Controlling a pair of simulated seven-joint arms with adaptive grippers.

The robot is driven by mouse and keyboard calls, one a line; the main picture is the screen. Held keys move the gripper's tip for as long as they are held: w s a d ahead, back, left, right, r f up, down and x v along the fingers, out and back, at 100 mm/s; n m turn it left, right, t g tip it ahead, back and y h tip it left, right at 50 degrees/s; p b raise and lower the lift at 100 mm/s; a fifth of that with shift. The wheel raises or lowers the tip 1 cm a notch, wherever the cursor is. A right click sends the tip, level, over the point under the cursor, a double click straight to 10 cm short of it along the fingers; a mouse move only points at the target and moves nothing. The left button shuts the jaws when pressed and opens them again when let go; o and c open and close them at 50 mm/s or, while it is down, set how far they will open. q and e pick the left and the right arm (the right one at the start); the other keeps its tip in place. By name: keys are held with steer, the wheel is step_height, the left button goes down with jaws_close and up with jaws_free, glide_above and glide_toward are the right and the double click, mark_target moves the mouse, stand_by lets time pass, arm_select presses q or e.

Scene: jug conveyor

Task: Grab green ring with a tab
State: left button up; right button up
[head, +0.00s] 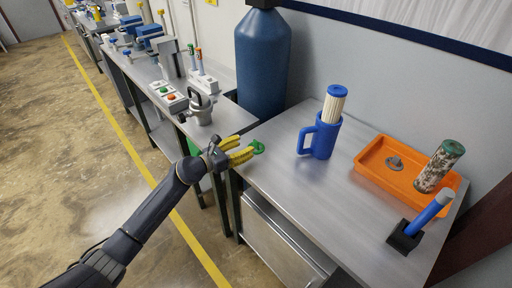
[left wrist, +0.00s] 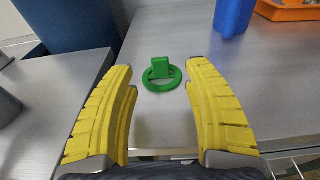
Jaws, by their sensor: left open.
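The green ring with a tab (head: 259,147) lies on the metal table near its left corner. In the left wrist view the green ring (left wrist: 162,77) lies flat, with its tab standing up at the far side. My left gripper (head: 243,150) has yellow fingers and is open. In the left wrist view the two fingertips (left wrist: 161,66) are spread on either side of the ring, with clear gaps on both sides. Nothing is between the fingers except the ring ahead of the palm. My right gripper is not in view.
A blue jug (head: 317,139) with a white pleated filter (head: 334,104) stands on the table (head: 290,195). An orange tray (head: 372,172) holds a dirty filter (head: 438,167). A blue handle in a black holder (head: 403,238) is at front right. A blue tank (head: 262,65) stands behind.

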mark_target(255, 142)
arm_select(q)
steer(key=shift+x, duration=3.45)
steer(key=shift+f, duration=0.1)
steer(key=shift+c, duration=0.3)
jaws_close()
